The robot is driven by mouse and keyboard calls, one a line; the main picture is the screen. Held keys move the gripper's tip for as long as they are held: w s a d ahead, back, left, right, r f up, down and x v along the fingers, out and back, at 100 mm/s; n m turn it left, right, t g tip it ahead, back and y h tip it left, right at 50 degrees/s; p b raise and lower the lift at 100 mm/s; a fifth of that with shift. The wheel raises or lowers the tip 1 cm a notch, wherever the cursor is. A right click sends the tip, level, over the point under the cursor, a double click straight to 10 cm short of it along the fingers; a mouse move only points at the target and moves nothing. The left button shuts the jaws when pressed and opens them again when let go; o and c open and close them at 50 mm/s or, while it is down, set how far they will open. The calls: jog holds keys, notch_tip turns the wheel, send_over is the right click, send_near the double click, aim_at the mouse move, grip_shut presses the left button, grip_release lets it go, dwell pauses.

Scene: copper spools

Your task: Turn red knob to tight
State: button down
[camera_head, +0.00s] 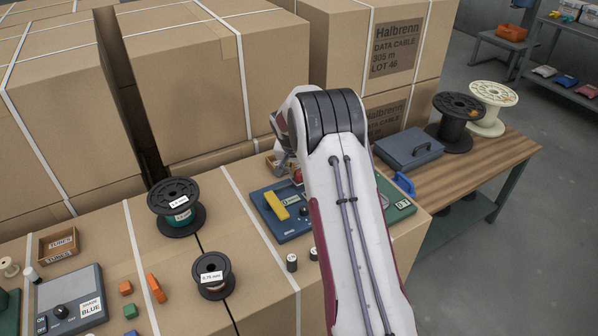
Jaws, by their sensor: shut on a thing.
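A blue panel (268,222) lies on the cardboard box top at the centre, with a yellow bar-shaped part and a small white label on it. A small piece of the red knob (297,175) shows at the panel's far side, beside my arm. My gripper (288,165) is mostly hidden behind my white arm; only grey parts of it show, reaching down at the red knob. It is shut on the knob. The fingertips and the knob's pointer are hidden, so I cannot tell the knob's angle.
Two black spools (176,222) (213,290) stand left of the panel. A grey control box (72,300) sits at lower left, near small orange and green blocks. Tall cartons (185,80) stand behind. A wooden bench (470,165) with a blue-grey case (408,150) is at right.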

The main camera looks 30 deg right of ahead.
dwell(0.3)
jog(key=c, duration=1.8)
grip_release()
jog(key=shift+v, duration=5.95)
jog(key=shift+a, duration=0.15)
jog(key=shift+s, duration=0.15)
